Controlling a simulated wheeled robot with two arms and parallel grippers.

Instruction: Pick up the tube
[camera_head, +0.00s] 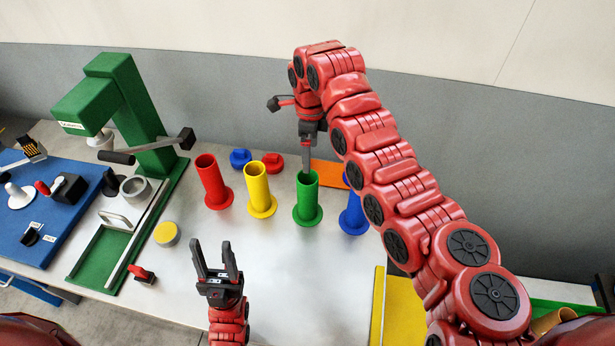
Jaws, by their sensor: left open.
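Several coloured tubes with round base flanges stand upright in a row on the white table: a red tube (211,183), a yellow tube (258,190), a green tube (307,203) and a blue tube (352,215), partly hidden behind my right arm. My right gripper (306,166) points straight down at the open top of the green tube. Its fingers show edge-on, so I cannot tell how far apart they are or whether they touch the tube. My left gripper (213,247) is open and empty in front of the row, apart from all tubes.
A green press-like machine (135,115) stands at the left, beside a blue board (65,205) with small parts. Blue (240,157) and red (273,161) caps and an orange plate (328,174) lie behind the tubes. A yellow round piece (166,234) lies front left. The table's front middle is clear.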

